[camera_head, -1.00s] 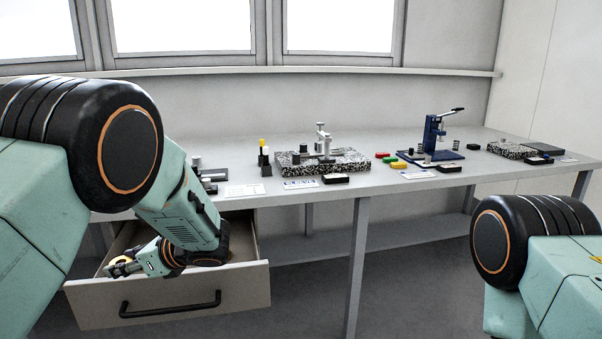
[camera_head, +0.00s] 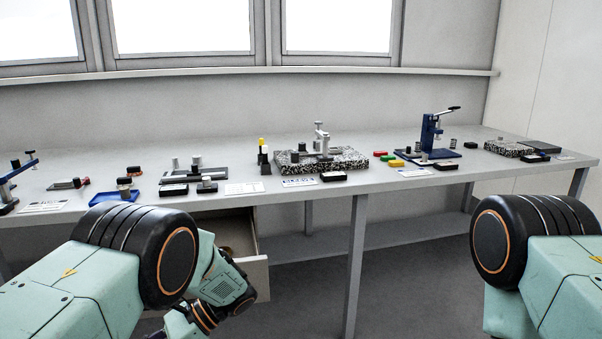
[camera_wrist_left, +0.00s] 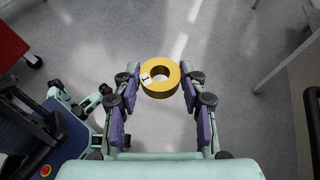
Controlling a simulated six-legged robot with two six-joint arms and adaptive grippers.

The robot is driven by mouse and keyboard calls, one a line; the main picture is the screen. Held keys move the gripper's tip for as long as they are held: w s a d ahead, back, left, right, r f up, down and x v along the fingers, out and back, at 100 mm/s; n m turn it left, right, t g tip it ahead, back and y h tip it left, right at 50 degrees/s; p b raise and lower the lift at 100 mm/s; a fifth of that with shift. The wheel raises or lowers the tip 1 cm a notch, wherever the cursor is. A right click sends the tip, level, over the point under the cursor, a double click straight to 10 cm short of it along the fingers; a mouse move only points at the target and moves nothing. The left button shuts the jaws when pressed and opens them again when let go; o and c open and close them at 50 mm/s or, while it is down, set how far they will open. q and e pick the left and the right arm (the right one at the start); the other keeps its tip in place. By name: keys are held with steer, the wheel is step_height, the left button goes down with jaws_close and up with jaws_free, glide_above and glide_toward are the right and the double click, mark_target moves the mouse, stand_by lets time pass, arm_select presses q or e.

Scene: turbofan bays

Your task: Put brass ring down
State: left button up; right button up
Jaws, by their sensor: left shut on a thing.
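The brass ring (camera_wrist_left: 161,93) is a thick yellow ring with a small white label on its left side, seen in the left wrist view. My left gripper (camera_wrist_left: 160,86) is shut on it, one purple finger on each side, and holds it above the grey floor. In the head view the ring is not visible and the left gripper is almost wholly cut off at the bottom edge. My right gripper is out of view; only the right arm shows.
An open drawer (camera_head: 262,277) under the bench is partly hidden by my left arm. The bench top (camera_head: 235,207) carries several fixtures, including a blue press (camera_head: 430,135) and a speckled stone plate (camera_head: 350,160).

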arm_select(q)
steer(key=s+d+f+n+g+h, duration=0.3)
steer(key=s+d+n+g+h, duration=0.3)
steer(key=n+h, duration=0.2)
steer(key=d+n+t+h+b, duration=0.2)
steer(key=d+n+t+h, duration=0.35)
steer(key=n+h, duration=0.85)
steer(key=w+r+n+t+b, duration=0.3)
steer(key=r+n+t, duration=0.2)
steer(key=n+t, duration=0.9)
steer(key=shift+r+t, duration=0.25)
steer(key=shift+t, duration=0.8)
steer(key=shift+r, duration=0.1)
